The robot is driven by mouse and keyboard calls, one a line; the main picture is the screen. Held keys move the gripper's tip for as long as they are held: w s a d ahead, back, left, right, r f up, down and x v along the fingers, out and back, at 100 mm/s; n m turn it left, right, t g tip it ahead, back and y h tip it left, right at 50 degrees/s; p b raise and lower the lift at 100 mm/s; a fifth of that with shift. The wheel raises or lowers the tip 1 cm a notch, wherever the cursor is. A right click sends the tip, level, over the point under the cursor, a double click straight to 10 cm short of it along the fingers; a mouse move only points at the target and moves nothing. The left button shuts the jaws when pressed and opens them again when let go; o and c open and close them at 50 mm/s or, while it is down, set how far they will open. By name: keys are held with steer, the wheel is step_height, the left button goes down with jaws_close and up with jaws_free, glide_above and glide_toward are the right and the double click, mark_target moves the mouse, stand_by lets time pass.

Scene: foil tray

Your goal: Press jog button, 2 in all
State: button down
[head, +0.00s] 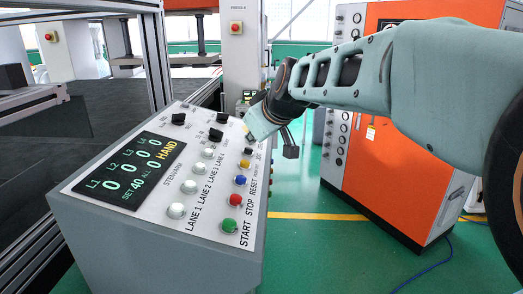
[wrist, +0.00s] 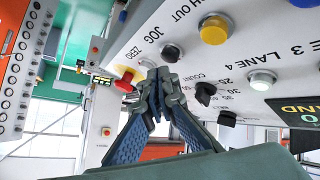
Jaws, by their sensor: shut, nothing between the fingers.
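The jog button (wrist: 170,52) is a dark round button beside the JOG lettering in the wrist view. In the head view the dark button (head: 248,150) sits near the far right of the sloped panel, past the yellow button (head: 245,163). My gripper (wrist: 165,78) is shut and empty. Its fingertips show just below the jog button in the wrist view; I cannot tell whether they touch the panel. In the head view my gripper (head: 252,133) is over the panel's far right corner. The ZERO lettering is visible, and my fingers cover the area beside it.
The panel's display (head: 130,172) reads HAND, SET 40, ALL 0, with zeros for the lanes. White lane buttons, black selector knobs (wrist: 205,93) and a red knob (wrist: 125,82) are close to my fingers. An orange cabinet (head: 385,165) stands to the right.

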steer(key=shift+a+f, duration=0.1)
steer(key=shift+f, duration=0.2)
steer(key=shift+a+f+b, duration=0.15)
steer(key=shift+f+b, duration=0.4)
steer(key=shift+b, duration=0.2)
stand_by(0.4)
steer(key=shift+r, duration=0.1)
steer(key=shift+d+r+p, duration=0.25)
steer(key=shift+r+p, duration=0.1)
steer(key=shift+r, duration=0.45)
steer(key=shift+d+r+p, duration=0.25)
steer(key=shift+r+p, duration=0.1)
steer(key=shift+r, duration=0.45)
steer(key=shift+d+r+p, duration=0.25)
steer(key=shift+r+p, duration=0.15)
steer(key=shift+r, duration=0.45)
steer(key=shift+d+r+p, duration=0.25)
steer(key=shift+r+p, duration=0.1)
steer(key=shift+r, duration=0.45)
